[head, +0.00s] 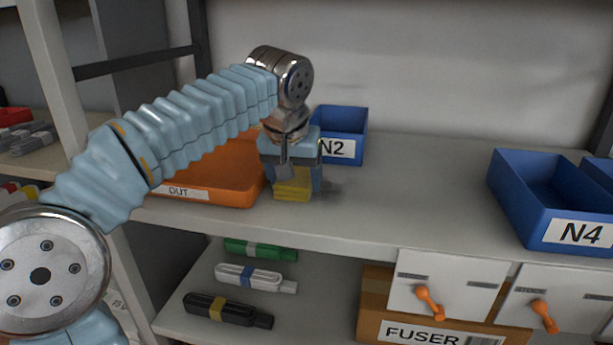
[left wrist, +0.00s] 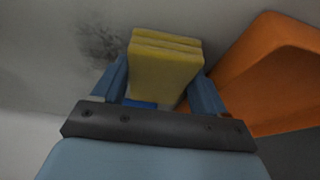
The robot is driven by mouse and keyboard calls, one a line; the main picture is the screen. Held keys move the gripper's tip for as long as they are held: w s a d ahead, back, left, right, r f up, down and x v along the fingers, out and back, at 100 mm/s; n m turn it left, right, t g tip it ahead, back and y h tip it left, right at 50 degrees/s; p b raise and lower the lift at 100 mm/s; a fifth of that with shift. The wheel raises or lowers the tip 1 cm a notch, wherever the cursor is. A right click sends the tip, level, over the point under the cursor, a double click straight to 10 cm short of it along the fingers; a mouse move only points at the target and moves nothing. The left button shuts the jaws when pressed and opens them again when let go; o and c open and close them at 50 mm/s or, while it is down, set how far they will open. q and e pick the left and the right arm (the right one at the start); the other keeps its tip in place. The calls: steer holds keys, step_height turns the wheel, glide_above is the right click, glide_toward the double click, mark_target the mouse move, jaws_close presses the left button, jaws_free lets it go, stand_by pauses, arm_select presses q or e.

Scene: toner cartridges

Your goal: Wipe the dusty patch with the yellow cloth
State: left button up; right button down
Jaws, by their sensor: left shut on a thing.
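My left gripper (head: 295,185) is shut on the yellow cloth (head: 292,188), a folded block, down at the shelf surface. In the left wrist view the cloth (left wrist: 165,68) sits between the two blue fingers of the gripper (left wrist: 165,85). The dusty patch (left wrist: 98,42) is a dark grey smudge to the left of the cloth in that view. In the head view the dusty patch (head: 331,187) shows just right of the cloth, partly hidden by the gripper. I cannot tell whether the cloth touches the shelf. My right gripper is not in view.
An orange OUT tray (head: 205,198) stands close to the left of the gripper. A blue N2 bin (head: 345,125) is behind it, and a blue N4 bin (head: 540,215) is at the right. The shelf (head: 420,190) between is clear. Cartridges and a FUSER box (head: 372,320) lie below.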

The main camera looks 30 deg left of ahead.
mark_target(364, 187)
arm_select(q)
steer(key=shift+s+a, duration=0.15)
steer(key=shift+a, duration=0.5)
steer(key=shift+w+a, duration=0.2)
steer(key=shift+w, duration=0.5)
steer(key=shift+w+a, duration=0.2)
steer(key=shift+w, duration=0.5)
steer(key=shift+w+d+r, duration=0.1)
steer(key=shift+w+d, duration=0.2)
steer(key=shift+d, duration=0.85)
steer(key=shift+w+d+f, duration=0.1)
steer(key=shift+w+d, duration=0.15)
steer(key=shift+d, duration=0.95)
steer(key=shift+w+d+r, duration=0.1)
steer(key=shift+w+d, duration=0.2)
steer(key=shift+d, duration=0.85)
steer(key=shift+w+d, duration=0.2)
steer(key=shift+d, duration=0.65)
steer(key=shift+w+d, duration=0.2)
steer(key=shift+d, duration=0.6)
steer(key=shift+w+d, duration=0.2)
steer(key=shift+d, duration=0.65)
steer(key=shift+w+d, duration=0.2)
steer(key=shift+d, duration=0.6)
steer(key=shift+r, duration=3)
